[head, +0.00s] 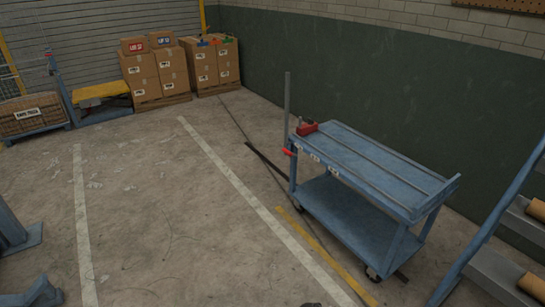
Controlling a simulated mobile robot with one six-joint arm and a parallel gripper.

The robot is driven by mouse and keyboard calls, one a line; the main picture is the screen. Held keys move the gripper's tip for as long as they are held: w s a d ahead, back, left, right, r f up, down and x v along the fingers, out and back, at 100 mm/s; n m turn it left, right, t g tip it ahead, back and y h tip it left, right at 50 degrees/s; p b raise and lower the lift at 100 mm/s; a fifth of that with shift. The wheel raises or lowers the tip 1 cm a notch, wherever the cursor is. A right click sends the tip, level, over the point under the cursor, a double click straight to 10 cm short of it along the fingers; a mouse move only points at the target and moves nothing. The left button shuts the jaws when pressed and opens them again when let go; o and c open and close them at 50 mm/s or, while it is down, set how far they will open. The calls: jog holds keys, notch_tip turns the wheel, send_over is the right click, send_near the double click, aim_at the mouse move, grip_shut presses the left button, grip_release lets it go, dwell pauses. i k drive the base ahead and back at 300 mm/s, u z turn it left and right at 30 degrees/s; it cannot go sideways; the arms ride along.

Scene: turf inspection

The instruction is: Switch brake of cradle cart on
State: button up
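The blue two-level cart (345,215) stands right of centre in the head view, on small dark casters. It has a top deck with raised rails and a lower shelf. A red handle or lever (289,152) sticks out at its left end, below the top deck. A red block-like part (307,128) sits on the deck's far left corner, near a grey upright post (287,105). My gripper cannot be made out.
A dark bar (268,160) slants to the floor at the cart's left end. A blue stepped frame (490,225) stands at the right, close to the cart. Box stacks (155,72) and a yellow-topped trolley (98,92) stand at the back left. The floor left of the cart is open.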

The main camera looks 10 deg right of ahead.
aim_at(290, 154)
jog(key=z, duration=0.15)
jog(key=i, duration=0.85)
jog(key=u, duration=0.45)
jog(key=i, duration=0.95)
